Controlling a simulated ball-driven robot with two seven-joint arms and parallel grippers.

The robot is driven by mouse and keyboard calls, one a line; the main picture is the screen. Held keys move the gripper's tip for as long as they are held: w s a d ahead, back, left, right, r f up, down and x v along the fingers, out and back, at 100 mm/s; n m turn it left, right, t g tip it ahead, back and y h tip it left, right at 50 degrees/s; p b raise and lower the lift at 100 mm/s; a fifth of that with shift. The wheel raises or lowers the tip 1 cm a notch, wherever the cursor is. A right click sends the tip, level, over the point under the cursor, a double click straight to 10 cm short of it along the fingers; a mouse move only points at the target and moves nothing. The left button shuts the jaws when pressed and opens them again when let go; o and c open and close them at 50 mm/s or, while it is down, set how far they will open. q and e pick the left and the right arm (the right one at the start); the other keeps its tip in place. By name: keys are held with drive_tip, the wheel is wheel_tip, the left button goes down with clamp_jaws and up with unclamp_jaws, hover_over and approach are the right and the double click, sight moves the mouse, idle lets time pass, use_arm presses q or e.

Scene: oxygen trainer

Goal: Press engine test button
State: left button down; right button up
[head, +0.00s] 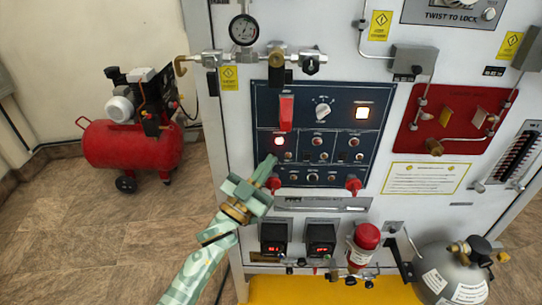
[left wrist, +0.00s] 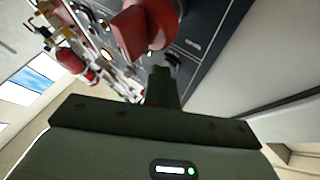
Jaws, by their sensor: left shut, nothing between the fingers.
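The dark blue control panel (head: 345,98) is on the front of the white trainer cabinet. I cannot read which one is the engine test button. My left gripper (head: 268,168) is shut and empty, its tips at the panel's lower left, just below the red lamp. In the left wrist view the shut fingers (left wrist: 162,88) point at the panel, below a large red part (left wrist: 145,28). Contact cannot be told.
Two red knobs (head: 353,185) stick out along the panel's lower edge. Gauge piping (head: 245,57) projects above it. A red valve plate (head: 446,117) is at right, a grey cylinder (head: 450,272) at lower right. A red compressor (head: 132,143) stands on the open floor at left.

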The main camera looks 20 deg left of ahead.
idle(0.4)
use_arm(q)
drive_tip(key=shift+s+d+p, duration=0.2)
drive_tip(key=shift+s+p, duration=0.25)
drive_tip(key=shift+s, duration=0.3)
drive_tip(key=s+p, duration=0.1)
drive_tip(key=s, duration=0.1)
drive_tip(key=s+d+p, duration=0.1)
drive_tip(key=s, duration=0.1)
drive_tip(key=shift+s+d, duration=0.2)
drive_tip(key=shift+s, duration=0.2)
idle(0.4)
